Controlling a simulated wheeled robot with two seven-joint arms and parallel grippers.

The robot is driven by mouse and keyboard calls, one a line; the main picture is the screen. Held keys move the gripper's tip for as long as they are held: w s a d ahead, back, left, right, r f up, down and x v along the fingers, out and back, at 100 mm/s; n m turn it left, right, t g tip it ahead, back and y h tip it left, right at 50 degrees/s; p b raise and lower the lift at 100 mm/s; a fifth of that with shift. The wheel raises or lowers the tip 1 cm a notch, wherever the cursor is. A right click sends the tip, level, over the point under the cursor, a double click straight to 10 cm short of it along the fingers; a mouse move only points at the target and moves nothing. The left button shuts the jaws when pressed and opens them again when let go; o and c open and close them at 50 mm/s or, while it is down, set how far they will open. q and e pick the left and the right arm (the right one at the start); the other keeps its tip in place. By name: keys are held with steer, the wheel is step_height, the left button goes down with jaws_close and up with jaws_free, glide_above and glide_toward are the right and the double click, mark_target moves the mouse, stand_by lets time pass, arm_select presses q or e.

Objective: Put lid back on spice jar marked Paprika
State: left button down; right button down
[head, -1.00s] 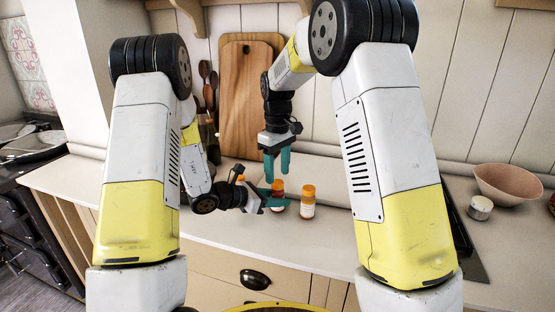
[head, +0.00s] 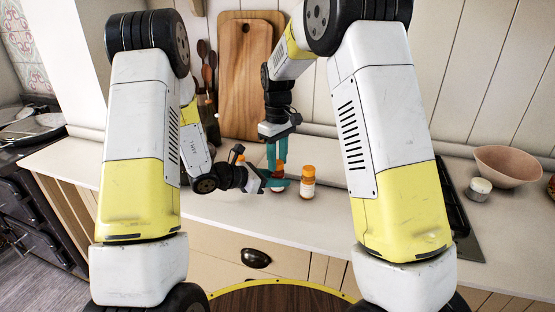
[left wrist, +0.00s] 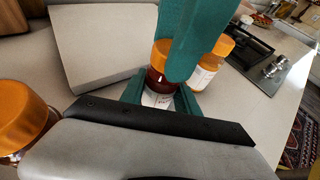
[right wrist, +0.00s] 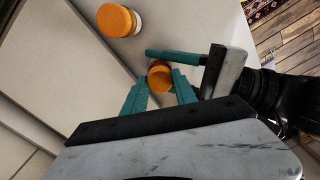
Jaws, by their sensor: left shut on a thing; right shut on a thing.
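My left gripper (head: 279,184) comes in level from the left and is shut on a small jar (left wrist: 157,92) with dark red contents and a white label; the label's writing is too small to read. An orange lid (right wrist: 160,77) sits at the top of this jar; it also shows in the head view (head: 279,171). I cannot tell whether it is seated. My right gripper (right wrist: 160,90) points down from above and is shut on the lid. Its finger covers part of the lid in the left wrist view.
Another orange-lidded jar (head: 308,183) stands close on the right. A further orange-lidded jar (left wrist: 18,118) is near my left gripper. A wooden board (head: 245,80) leans at the back wall. A pink bowl (head: 507,165) and small white pot (head: 480,188) stand far right.

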steer(key=m, duration=0.4)
steer(key=shift+m, duration=0.4)
steer(key=c, duration=1)
jaws_free()
steer(key=shift+r, duration=2.3)
steer(key=shift+c, duration=0.3)
